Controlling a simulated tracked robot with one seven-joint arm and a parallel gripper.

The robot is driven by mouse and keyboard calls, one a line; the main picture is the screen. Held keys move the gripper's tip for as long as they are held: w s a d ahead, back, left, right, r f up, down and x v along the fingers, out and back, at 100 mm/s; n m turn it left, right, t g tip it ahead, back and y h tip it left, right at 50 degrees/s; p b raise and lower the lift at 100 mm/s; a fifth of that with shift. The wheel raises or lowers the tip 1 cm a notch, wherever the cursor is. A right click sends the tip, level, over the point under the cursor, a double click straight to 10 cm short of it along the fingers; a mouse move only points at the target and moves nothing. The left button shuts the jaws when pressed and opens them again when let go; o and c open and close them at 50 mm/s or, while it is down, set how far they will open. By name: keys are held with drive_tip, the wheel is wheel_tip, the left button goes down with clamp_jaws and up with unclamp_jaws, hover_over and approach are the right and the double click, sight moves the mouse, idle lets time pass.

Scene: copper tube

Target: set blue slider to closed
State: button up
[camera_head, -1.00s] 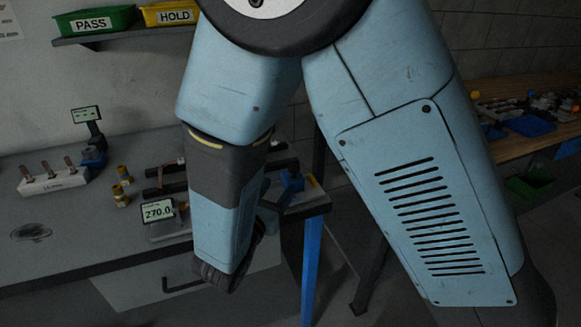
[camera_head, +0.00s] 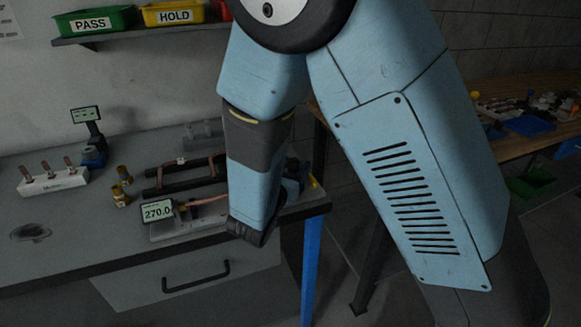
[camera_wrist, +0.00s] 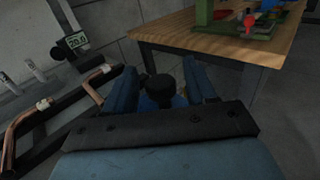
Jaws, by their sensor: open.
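In the wrist view, a round black knob (camera_wrist: 158,87) shows between the fingers of my gripper (camera_wrist: 160,70), with a blue part (camera_wrist: 178,102) under it, which looks like the blue slider. My gripper is open, one finger on each side of the knob. I cannot tell whether either finger touches it, or the slider's position. In the head view my forearm hides most of the fixture's right end; only a small dark-blue patch (camera_head: 293,188) shows there, and I cannot tell whether it is slider or gripper.
A bent copper tube (camera_wrist: 22,118) lies by black bars on the bench, left in the wrist view. A block with copper pieces (camera_head: 53,181) and brass fittings (camera_head: 122,185) stand further left. A wooden table (camera_wrist: 215,45) stands beyond.

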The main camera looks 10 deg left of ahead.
drive_tip(key=shift+c, duration=0.4)
clamp_jaws()
